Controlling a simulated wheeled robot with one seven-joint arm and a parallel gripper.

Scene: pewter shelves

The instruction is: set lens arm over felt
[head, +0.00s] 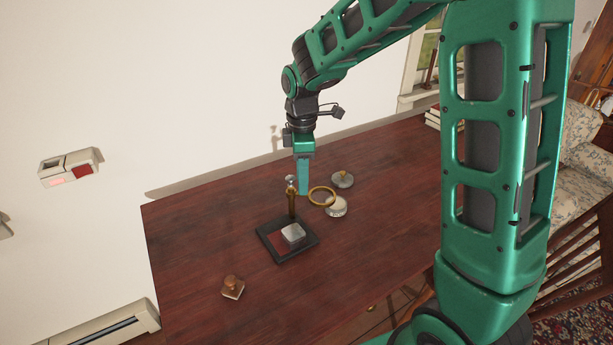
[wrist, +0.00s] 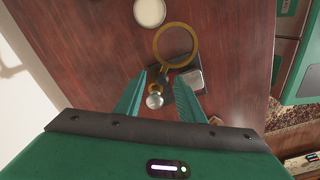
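The lens arm is a brass ring (head: 322,188) joined to an upright brass post (head: 292,206) with a silver knob (head: 290,179) on top. The ring reaches right of the post, over bare table, clear of the black base (head: 266,232). A silver-grey block (head: 293,233) sits on the base; a dark red area beside it may be the felt. My gripper (head: 303,190) points down close by the post top. In the wrist view my gripper (wrist: 160,75) has its fingers apart on either side of the knob (wrist: 154,101), with the ring (wrist: 158,47) beyond.
A round white-topped tin (head: 336,206) and a grey disc with a brass knob (head: 342,180) stand right of the ring. A small wooden block with a knob (head: 232,287) lies at front left. The wooden table is otherwise mostly clear, with a wall behind.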

